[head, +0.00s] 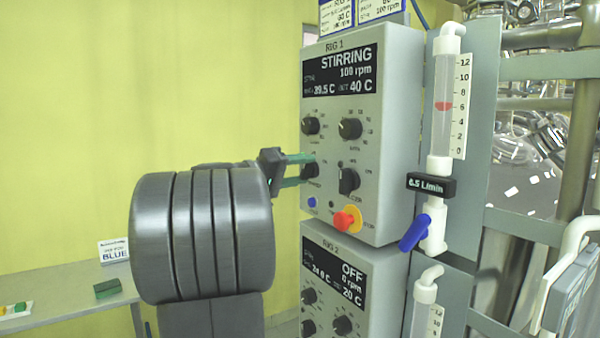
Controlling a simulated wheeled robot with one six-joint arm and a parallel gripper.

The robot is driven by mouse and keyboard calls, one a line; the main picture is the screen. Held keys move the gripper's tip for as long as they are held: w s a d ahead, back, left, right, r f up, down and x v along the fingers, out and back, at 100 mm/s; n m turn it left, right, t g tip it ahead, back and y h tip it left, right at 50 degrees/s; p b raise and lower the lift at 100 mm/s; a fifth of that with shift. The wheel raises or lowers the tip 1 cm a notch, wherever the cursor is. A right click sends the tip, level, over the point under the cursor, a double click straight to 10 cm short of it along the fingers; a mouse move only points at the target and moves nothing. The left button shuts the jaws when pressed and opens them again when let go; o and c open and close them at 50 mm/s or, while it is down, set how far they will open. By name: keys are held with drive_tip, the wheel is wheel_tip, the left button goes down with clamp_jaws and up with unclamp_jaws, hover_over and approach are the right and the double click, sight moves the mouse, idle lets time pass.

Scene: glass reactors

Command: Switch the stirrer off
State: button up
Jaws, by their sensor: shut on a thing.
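The grey RIG 1 control box (390,190) hangs on the right, its display (339,70) reading STIRRING, 100 rpm, 39.5 C and set 40 C. Its face has two upper knobs, a lower-left black knob (310,171) and a lower-right black knob (349,181). My gripper (308,170) reaches in from the left, its green fingers above and below the lower-left knob and shut on it. The fingers partly cover this knob, and its small labels are too small to read.
A red button (345,220) on a yellow base and a small blue button (312,203) sit below the knobs. RIG 2 box (350,290), showing OFF, is underneath. A flow tube with a blue valve handle (414,233) stands at right. A bench (70,312) is at left.

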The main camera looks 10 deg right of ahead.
drive_tip(key=n+p, duration=0.1)
drive_tip(key=n, duration=0.4)
drive_tip(key=shift+f+n, duration=0.1)
drive_tip(key=shift+n, duration=0.2)
idle(0.4)
drive_tip(key=o, duration=1)
drive_tip(key=shift+a, duration=0.1)
drive_tip(key=b+v, duration=0.1)
drive_tip(key=v, duration=1.2)
drive_tip(key=shift+a+b, duration=0.35)
drive_tip(key=shift+b, duration=0.05)
drive_tip(key=shift+s, duration=0.1)
